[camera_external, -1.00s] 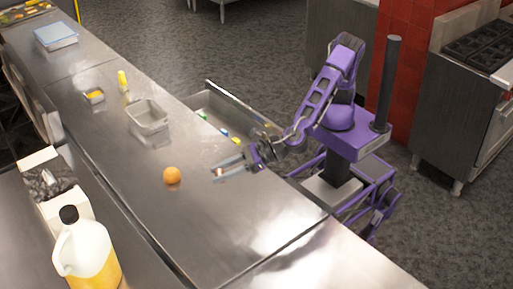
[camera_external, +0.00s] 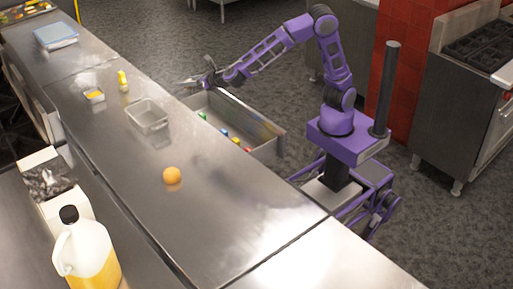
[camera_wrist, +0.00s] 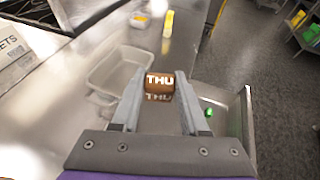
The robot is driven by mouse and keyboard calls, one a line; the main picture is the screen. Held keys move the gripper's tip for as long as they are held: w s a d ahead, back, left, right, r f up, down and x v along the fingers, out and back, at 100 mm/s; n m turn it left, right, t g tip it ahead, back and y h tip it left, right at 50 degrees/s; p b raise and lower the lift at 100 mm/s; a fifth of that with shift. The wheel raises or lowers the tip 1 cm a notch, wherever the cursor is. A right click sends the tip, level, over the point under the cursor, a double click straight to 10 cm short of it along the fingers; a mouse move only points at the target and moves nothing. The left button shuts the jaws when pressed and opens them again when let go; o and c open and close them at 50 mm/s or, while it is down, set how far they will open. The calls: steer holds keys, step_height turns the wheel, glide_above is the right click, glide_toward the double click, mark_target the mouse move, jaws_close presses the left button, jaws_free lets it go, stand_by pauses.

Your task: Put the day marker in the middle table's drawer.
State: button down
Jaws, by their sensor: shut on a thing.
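The day marker (camera_wrist: 159,84) is a small brown piece with white "THU" lettering, held between the fingertips of my gripper (camera_wrist: 157,100) in the wrist view. In the external view my gripper (camera_external: 187,82) is raised near the far left end of the open drawer; the marker is too small to make out there. The middle table (camera_external: 215,205) has its drawer (camera_external: 262,128) pulled out on the right side. Several small coloured pieces lie in the drawer, and a green one (camera_wrist: 208,112) shows in the wrist view.
A jug of yellow liquid (camera_external: 86,250) stands in front. Bare tabletop surrounds the orange.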

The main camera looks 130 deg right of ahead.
steer(key=s+d+f+m+g, duration=0.1)
steer(key=s+d+m+g, duration=0.1)
steer(key=s+d, duration=0.5)
steer(key=s+d+f+m+g, duration=0.1)
steer(key=s+d+m+g, duration=0.15)
steer(key=s, duration=0.85)
steer(key=b, duration=0.2)
glide_above(217, 126)
steer(key=w+a, duration=0.2)
steer(key=a, duration=0.1)
steer(key=shift+n+t, duration=0.25)
steer(key=shift+n, duration=0.2)
step_height(217, 126, down, 28)
steer(key=shift+f+b, duration=0.35)
steer(key=shift+f, duration=1.6)
steer(key=shift+f, duration=0.1)
steer(key=shift+f, duration=0.15)
steer(key=shift+c, duration=2.1)
jaws_free()
steer(key=shift+r, duration=0.4)
steer(key=v, duration=0.8)
steer(key=p+v, duration=0.1)
steer(key=v, duration=0.3)
steer(key=shift+a+f, duration=0.1)
steer(key=shift+f, duration=0.2)
